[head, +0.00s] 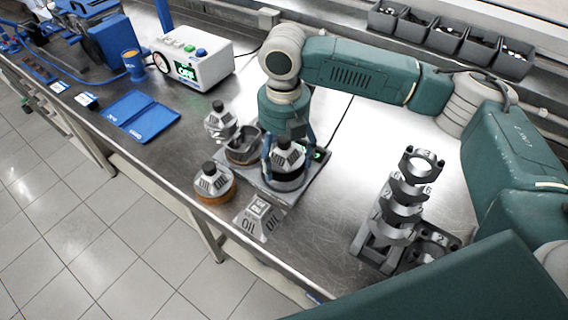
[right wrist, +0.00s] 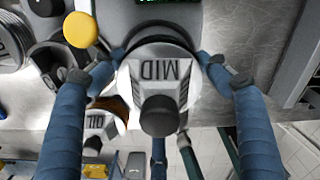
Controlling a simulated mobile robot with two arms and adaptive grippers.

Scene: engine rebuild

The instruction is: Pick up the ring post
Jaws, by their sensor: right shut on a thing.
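A grey faceted ring post with a black knob (head: 285,158) stands upright on a flat metal base (head: 248,178). My right gripper (head: 289,152) reaches down over it, with one blue finger on each side, and is shut on it. In the right wrist view this post (right wrist: 160,78) reads MID and sits between the fingers (right wrist: 158,62). I cannot tell whether it is clear of its seat. A similar post reading OIL (head: 212,182) stands on a brown round base to the left, and another (head: 219,122) stands behind it. My left gripper is not in view.
A dark grey cup (head: 243,148) stands close left of the held post. An OIL plate (head: 262,216) lies at the front edge. A stand of numbered metal caps (head: 402,205) is at right. A white instrument box (head: 192,58) and blue folder (head: 140,115) are at left.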

